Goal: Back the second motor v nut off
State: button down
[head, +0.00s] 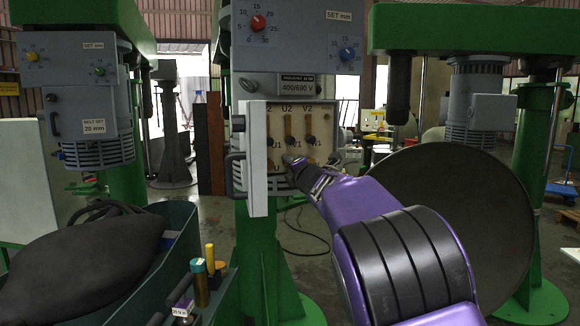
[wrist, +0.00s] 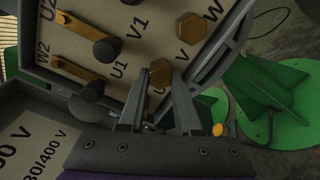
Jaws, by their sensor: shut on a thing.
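The terminal board (head: 305,125) with brass link bars and labels U2, V2, U1 and V1 faces me inside an open grey box on the middle machine. The wrist view shows the board (wrist: 75,70) tilted. My gripper (wrist: 160,82) has its two fingers on either side of the brass hex V nut (wrist: 160,71), beside the letter V, and is shut on it. In the head view my gripper (head: 292,161) reaches the lower part of the board and hides the nut. Another brass hex nut (wrist: 190,28) sits beside the letter W. I cannot tell how far the nut stands out.
The box's open cover (head: 257,158) stands at the left of the board. Black knobs (wrist: 107,49) stick out close to my fingers. A green bin (head: 180,245) with a dark bag (head: 80,255) is at lower left. A large round disc (head: 450,220) stands at right.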

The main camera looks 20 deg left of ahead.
jog(key=c, duration=0.6)
grip_release()
jog(key=shift+m, duration=0.3)
